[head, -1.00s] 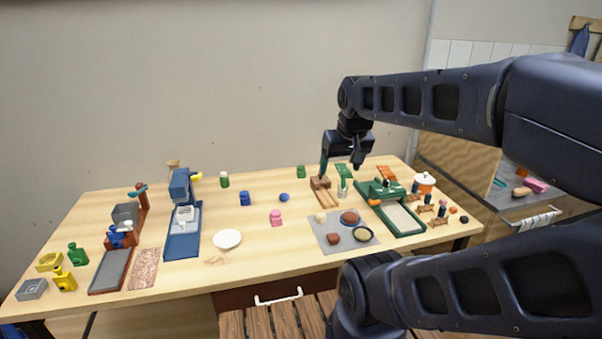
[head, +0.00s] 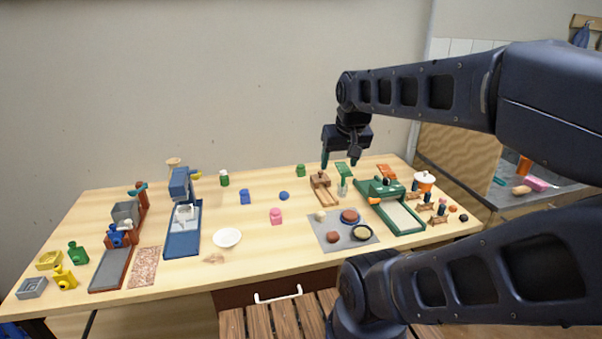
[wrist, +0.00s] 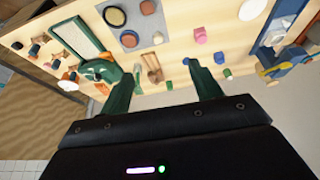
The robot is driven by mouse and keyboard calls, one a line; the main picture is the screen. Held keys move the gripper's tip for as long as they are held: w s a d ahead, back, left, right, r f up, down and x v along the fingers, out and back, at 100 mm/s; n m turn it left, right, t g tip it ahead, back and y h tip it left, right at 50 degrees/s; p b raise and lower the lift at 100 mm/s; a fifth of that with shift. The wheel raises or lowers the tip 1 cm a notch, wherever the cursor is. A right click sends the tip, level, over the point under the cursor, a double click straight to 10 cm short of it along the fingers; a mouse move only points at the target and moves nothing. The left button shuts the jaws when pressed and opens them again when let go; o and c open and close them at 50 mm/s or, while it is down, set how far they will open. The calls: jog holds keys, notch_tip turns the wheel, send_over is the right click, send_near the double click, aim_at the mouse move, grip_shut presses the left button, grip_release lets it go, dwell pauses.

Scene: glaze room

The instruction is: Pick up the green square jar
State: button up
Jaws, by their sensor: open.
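A small green jar (head: 300,170) stands upright near the back edge of the table, left of my gripper. It looks like the green square jar, but it is too small to be sure of its shape. In the wrist view the green jar (wrist: 169,86) shows small, beyond and between my fingers. My gripper (head: 340,162) hangs above the back of the table, to the right of the jar, with its fingers apart and nothing between them. In the wrist view my gripper (wrist: 165,66) is also open and empty.
A wooden tool (head: 322,190) and a green press (head: 392,205) stand near my gripper. A green jar with a pale lid (head: 224,179), a blue jar (head: 245,197) and a pink jar (head: 276,216) stand further left.

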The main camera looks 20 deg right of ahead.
jog(key=w+d+r+m+g, duration=0.1)
jog(key=w+m, duration=0.1)
jog(key=w, duration=0.5)
jog(key=w+r+m, duration=0.2)
jog(key=w+m, duration=0.1)
jog(key=w, duration=0.5)
jog(key=m+g+h, duration=0.4)
jog(key=m+h, duration=0.1)
jog(key=m, duration=0.8)
send_over(301, 165)
jog(key=a, duration=0.3)
notch_tip(301, 165, down, 25)
jog(key=shift+y, duration=0.3)
jog(key=x, duration=0.4)
jog(key=shift+s+d+f, duration=0.25)
jog(key=shift+f, duration=0.1)
jog(key=shift+w+x, duration=0.2)
jog(key=shift+x, duration=1.15)
jog(key=shift+w+x, duration=0.15)
jog(key=shift+x, duration=1.15)
jog(key=shift+a+f, duration=0.1)
jog(key=shift+a, duration=0.1)
jog(key=c, duration=1.2)
